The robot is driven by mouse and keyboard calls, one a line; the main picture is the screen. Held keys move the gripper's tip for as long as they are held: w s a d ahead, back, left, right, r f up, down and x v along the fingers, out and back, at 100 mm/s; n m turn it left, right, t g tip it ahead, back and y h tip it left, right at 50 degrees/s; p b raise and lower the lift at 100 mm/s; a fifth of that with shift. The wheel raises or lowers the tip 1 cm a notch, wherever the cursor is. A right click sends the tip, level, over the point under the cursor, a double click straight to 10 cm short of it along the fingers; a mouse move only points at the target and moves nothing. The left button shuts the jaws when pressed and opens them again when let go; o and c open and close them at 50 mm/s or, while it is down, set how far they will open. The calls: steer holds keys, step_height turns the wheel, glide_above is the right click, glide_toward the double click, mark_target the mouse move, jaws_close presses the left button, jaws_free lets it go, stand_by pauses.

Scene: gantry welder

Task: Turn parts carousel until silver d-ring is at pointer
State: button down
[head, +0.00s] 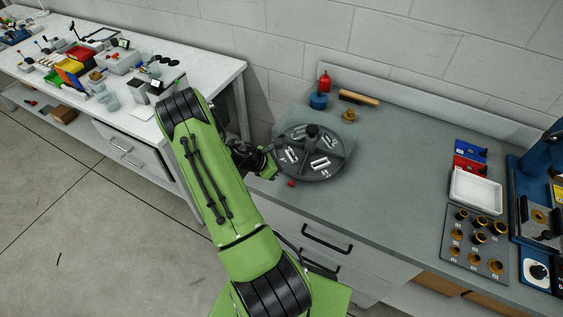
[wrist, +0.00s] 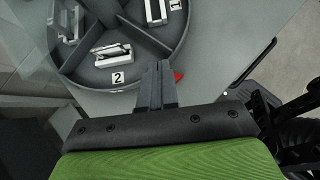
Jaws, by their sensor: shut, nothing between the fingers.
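The parts carousel (head: 310,172) is a round dark grey tray with dividers and a central black knob (head: 312,130), on the grey bench. Silver parts lie in its compartments; in the head view they are too small to identify. In the wrist view, the carousel (wrist: 80,78) shows a silver part (wrist: 112,53) by label 2 and another (wrist: 155,12) by label 1. A red pointer (head: 291,184) lies on the bench at the front rim; it also shows in the wrist view (wrist: 179,76). My gripper (wrist: 157,70) is shut and empty, its fingertips over the rim beside the pointer.
The bench between is clear.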

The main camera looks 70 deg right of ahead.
mark_target(309, 172)
steer(key=x, duration=0.4)
steer(key=shift+f, duration=0.1)
steer(key=s+d, duration=0.2)
steer(key=d, duration=0.1)
steer(key=shift+s+f+p, duration=0.15)
steer(key=shift+s+p, duration=0.15)
steer(key=shift+s, duration=0.05)
steer(key=shift+s+d+f, duration=0.1)
steer(key=shift+s+d, duration=0.1)
steer(key=shift+d, duration=0.15)
steer(key=shift+a, duration=0.15)
steer(key=shift+s, duration=0.2)
steer(key=shift+s+n+t+h, duration=0.3)
steer(key=shift+n+t+h, duration=0.1)
steer(key=shift+n, duration=0.2)
steer(key=shift+s+n+t+p, duration=0.4)
steer(key=shift+s+n+p, duration=0.1)
steer(key=shift+n+p, duration=0.1)
